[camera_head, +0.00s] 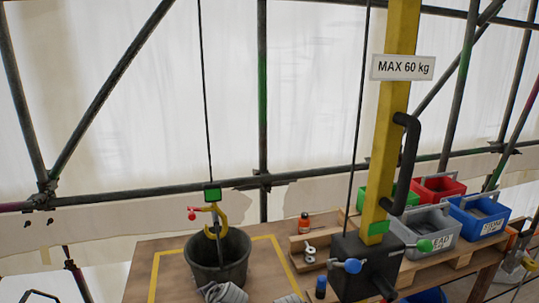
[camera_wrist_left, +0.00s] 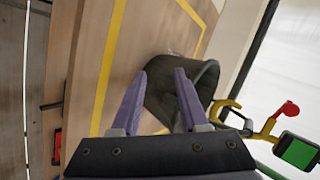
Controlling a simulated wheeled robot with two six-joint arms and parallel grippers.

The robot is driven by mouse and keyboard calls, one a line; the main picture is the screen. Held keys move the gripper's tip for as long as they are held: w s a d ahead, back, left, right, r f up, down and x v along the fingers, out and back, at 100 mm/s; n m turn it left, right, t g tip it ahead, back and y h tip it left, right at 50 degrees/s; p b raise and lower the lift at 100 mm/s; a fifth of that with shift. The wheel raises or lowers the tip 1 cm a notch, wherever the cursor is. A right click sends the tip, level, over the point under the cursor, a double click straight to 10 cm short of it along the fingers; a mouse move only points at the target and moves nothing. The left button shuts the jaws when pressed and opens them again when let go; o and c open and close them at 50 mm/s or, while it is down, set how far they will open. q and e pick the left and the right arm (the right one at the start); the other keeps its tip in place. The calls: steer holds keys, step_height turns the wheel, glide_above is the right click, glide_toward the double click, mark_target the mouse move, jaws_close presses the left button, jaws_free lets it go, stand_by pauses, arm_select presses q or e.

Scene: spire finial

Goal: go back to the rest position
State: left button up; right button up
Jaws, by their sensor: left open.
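My left gripper (camera_wrist_left: 160,73) shows in the left wrist view with its two purple fingers apart and nothing between them. The dark bucket (camera_wrist_left: 205,82) lies beyond the fingertips in that view; I cannot tell the exact gap. In the head view the bucket (camera_head: 232,272) stands upright on the wooden table. A yellow hook (camera_head: 213,226) with a red knob hangs on a black line at the bucket's rim. The hook also shows in the left wrist view (camera_wrist_left: 268,131), right of my fingers.
A yellow post (camera_head: 392,110) with a black handle and a dark base (camera_head: 366,268) stands right of the bucket. Green, red, grey (camera_head: 428,232) and blue (camera_head: 478,216) bins sit behind it. The table's left part (camera_head: 140,275) is clear.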

arm_select(q)
steer(key=s+d+f+n+g+h, duration=0.2)
steer(key=s+d+f+g, duration=0.1)
steer(key=s+d, duration=0.3)
steer(key=s+d+f+n+g+h, duration=0.2)
steer(key=s+d+f+n+g, duration=0.1)
steer(key=s+d, duration=0.4)
steer(key=s+f+g, duration=0.1)
steer(key=s, duration=0.2)
steer(key=shift+g+h, duration=0.3)
steer(key=shift+h, duration=0.1)
steer(key=shift+d, duration=0.1)
arm_select(e)
steer(key=shift+d, duration=0.1)
